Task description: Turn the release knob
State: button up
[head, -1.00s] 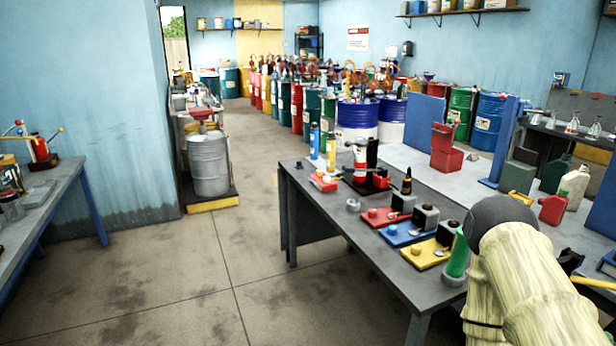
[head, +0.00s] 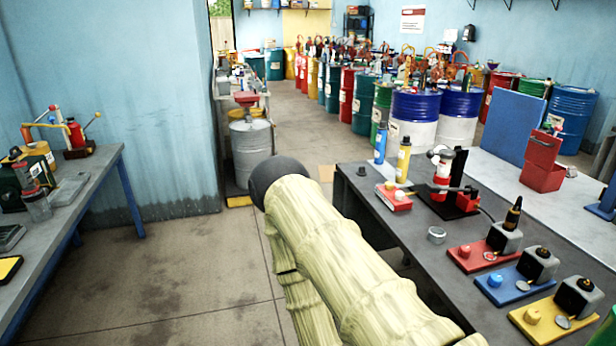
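I cannot tell which part is the release knob. A red and white upright device (head: 443,172) with a black stand and a dark lever is on the grey table at right. A red-bodied device (head: 76,134) with levers tipped by coloured balls is on the left bench. Round knobs sit on the red plate (head: 478,257), blue plate (head: 508,287) and yellow plate (head: 543,322) on the grey table. My arm, in a pale ribbed sleeve with a dark round joint, crosses the lower middle. My gripper is not visible. The arm hides part of the table's near side.
The grey table (head: 412,215) fills the right side; the left bench (head: 68,210) stands by the blue wall. Bare concrete floor (head: 170,270) lies between them. A grey drum (head: 251,145) stands beyond the wall corner, and many coloured drums line the back.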

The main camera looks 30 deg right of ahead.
aim_at(399, 195)
jog(key=u, duration=0.15)
jog(key=i, duration=1.7)
jog(key=z, duration=1.1)
jog(key=i, duration=0.95)
jog(key=z, duration=0.85)
